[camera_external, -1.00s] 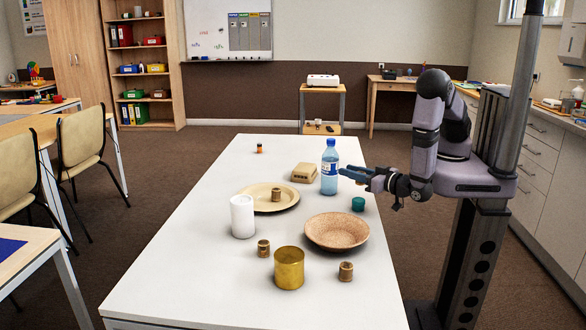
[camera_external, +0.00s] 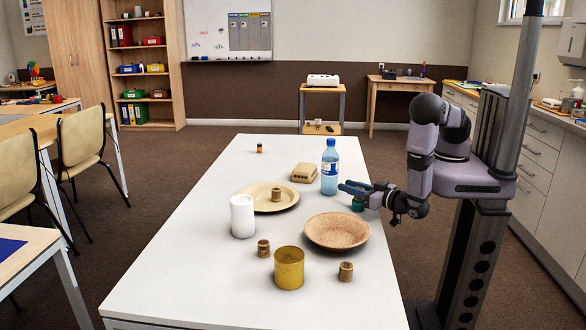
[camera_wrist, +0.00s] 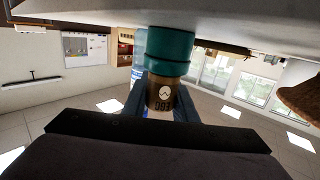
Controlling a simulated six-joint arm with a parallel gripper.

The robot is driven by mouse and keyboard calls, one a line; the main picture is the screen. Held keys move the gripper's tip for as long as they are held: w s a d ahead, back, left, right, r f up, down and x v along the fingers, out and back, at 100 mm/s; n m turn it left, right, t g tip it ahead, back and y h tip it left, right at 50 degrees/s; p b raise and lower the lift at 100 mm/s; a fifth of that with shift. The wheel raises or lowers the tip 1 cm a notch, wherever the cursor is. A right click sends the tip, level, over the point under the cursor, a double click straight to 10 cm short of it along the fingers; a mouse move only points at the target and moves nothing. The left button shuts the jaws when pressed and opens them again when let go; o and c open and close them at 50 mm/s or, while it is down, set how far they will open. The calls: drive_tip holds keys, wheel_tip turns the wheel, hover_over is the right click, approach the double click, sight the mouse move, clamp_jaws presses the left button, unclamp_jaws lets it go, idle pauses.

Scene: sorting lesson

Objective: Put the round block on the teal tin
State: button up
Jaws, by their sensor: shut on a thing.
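The teal tin (camera_external: 358,206) stands upright on the white table, near its right edge by the blue bottle; it also shows in the upside-down wrist view (camera_wrist: 168,50). My gripper (camera_external: 352,190) is right over the tin. In the wrist view my gripper (camera_wrist: 160,98) is shut on a brown round block (camera_wrist: 160,92) with a pale mark and dark lettering. The block lines up with the tin's top and appears to meet it; whether it touches I cannot tell. In the external view the fingers mostly hide the block.
The blue bottle (camera_external: 330,167) stands close to my gripper. A brown bowl (camera_external: 336,231), a cream plate (camera_external: 258,205), a white cylinder (camera_external: 242,216), a gold tin (camera_external: 289,268) and small brown blocks (camera_external: 346,271) stand nearby.

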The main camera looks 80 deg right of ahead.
drive_tip(key=shift+f, duration=0.15)
drive_tip(key=o, duration=1)
drive_tip(key=shift+r, duration=0.2)
drive_tip(key=p+v, duration=0.1)
drive_tip(key=v, duration=1.1)
